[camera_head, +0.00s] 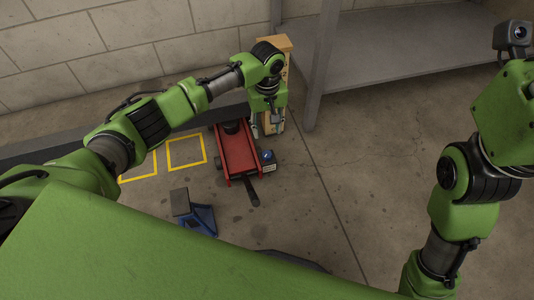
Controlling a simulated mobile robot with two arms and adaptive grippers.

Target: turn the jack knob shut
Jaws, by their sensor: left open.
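The red floor jack (237,152) lies on the floor near the middle of the head view, with a dark round pad at its far end. A dark handle stub (251,192) sticks out from its near end. I cannot clearly make out the knob at this size. My left gripper (268,128) hangs pointing down, just right of the far part of the jack. It is open and appears apart from the jack; its fingertips are small and partly lost against the tan object behind. My right arm comes up along the right edge, and its gripper is out of view.
A tan upright object (276,44) stands behind my left wrist. A small blue and black item (267,156) is right of the jack. A blue stand (201,218) is in front-left. Yellow outlines (186,152) mark the floor. A grey shelf (400,50) stands back right; floor right of centre is clear.

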